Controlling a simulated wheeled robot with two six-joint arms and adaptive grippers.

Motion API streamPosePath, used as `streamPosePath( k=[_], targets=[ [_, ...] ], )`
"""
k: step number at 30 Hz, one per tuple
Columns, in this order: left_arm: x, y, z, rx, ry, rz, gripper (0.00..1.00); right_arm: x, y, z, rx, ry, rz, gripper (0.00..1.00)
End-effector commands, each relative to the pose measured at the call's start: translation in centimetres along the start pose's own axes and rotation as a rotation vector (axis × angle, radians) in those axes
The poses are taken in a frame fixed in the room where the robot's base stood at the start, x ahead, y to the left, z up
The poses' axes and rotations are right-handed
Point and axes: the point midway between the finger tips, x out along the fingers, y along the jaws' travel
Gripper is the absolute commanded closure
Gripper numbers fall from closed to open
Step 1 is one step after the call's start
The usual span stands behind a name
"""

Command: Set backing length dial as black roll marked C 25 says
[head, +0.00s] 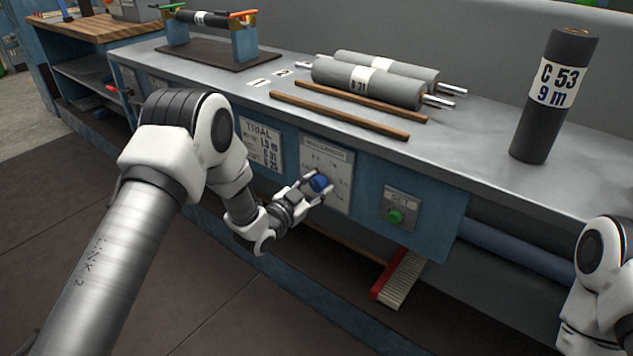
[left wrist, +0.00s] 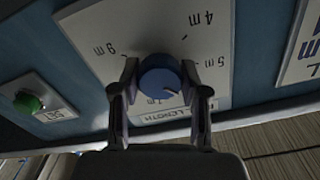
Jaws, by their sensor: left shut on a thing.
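A black roll (head: 555,85) stands upright on the bench at the right; its white label reads "C 53" and "9 m", not C 25. The blue length dial (head: 319,183) sits on a white plate (head: 335,160) on the bench front. My left gripper (head: 308,190) is shut on the dial knob. In the left wrist view the knob (left wrist: 160,78) is between both fingers (left wrist: 160,88), and the plate is upside down. Its marks include 4 m and 5 m; another looks like 6 or 9. My right gripper is out of view.
A green button (head: 395,216) on a "SET" plate is right of the dial. A "TRIAL" card (head: 262,145) is left of it. Grey rolls (head: 365,80), one marked 31, lie behind wooden strips (head: 340,110). A roll stand (head: 243,45) is at the bench's far left.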

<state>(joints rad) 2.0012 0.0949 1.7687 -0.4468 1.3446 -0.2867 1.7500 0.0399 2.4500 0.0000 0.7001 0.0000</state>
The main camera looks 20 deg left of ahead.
Motion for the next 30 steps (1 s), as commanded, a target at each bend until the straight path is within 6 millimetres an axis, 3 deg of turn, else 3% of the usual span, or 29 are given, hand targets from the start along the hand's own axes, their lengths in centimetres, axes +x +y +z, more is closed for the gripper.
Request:
streamPosePath(
  k=[30],
  targets=[
    [0.04, -0.23, -0.15, 0.937, 0.001, -0.005, 0.90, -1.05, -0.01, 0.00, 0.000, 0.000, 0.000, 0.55]
  ],
)
